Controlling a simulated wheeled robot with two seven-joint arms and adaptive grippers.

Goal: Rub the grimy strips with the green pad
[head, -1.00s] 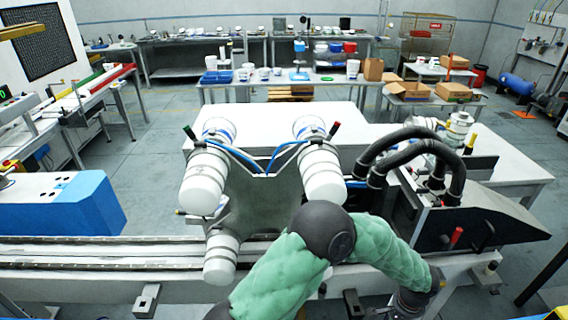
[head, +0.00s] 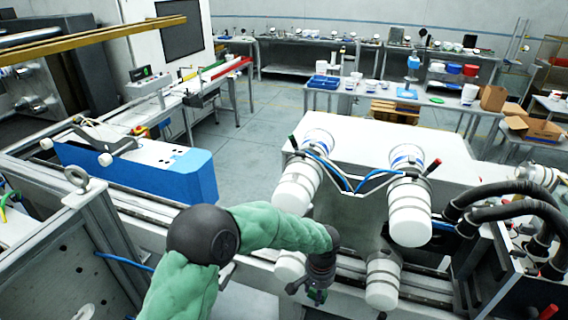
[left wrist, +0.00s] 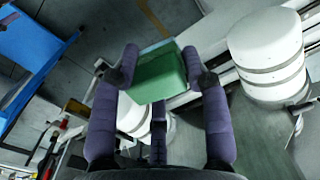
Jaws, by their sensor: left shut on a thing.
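My left gripper (head: 313,292) hangs at the end of my green-sleeved arm, in front of the machine with the white cylinders. In the left wrist view, its two purple-grey fingers (left wrist: 160,78) are shut on the green pad (left wrist: 158,75), a small block with a lighter upper face. In the head view only a bit of the green pad (head: 317,297) shows below the gripper. I cannot make out the grimy strips clearly in either view. My right gripper is not in view.
Black corrugated hoses (head: 505,200) lie farther right. A long rail (head: 150,207) runs along the machine, with a blue-sided unit (head: 185,178) behind it.

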